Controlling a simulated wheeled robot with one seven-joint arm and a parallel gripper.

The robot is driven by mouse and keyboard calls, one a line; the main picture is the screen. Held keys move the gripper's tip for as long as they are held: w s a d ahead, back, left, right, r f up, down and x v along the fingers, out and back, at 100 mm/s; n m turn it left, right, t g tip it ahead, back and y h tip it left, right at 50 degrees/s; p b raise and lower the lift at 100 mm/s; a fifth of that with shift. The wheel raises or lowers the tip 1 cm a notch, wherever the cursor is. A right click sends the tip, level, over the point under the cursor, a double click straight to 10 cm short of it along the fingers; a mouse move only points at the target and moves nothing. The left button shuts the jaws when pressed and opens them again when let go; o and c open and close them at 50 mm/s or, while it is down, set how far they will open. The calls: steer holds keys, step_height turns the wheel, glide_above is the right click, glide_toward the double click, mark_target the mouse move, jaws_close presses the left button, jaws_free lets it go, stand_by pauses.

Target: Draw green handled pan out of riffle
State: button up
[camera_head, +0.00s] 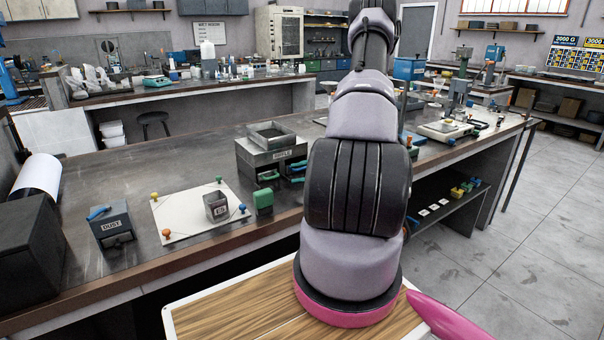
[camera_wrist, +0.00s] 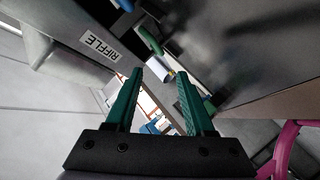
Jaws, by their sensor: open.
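The riffle (camera_head: 256,158) is a grey metal box with a square open top, standing on the bench in the head view. A green handle (camera_wrist: 148,38) shows beyond my fingertips, with a blue handle (camera_wrist: 125,5) at the top edge. My gripper (camera_wrist: 160,76) is open, its green fingers apart with nothing held; my arm hides it in the head view.
A DUST box (camera_head: 113,222) with a blue handle stands at left. Clear bench top (camera_head: 160,165) lies left of the riffle.

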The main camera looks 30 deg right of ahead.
mark_target(269, 178)
steer(key=x, duration=0.9)
steer(key=shift+w+a+f, duration=0.15)
steer(key=shift+w+a, duration=0.1)
steer(key=shift+a, duration=0.05)
jaws_close()
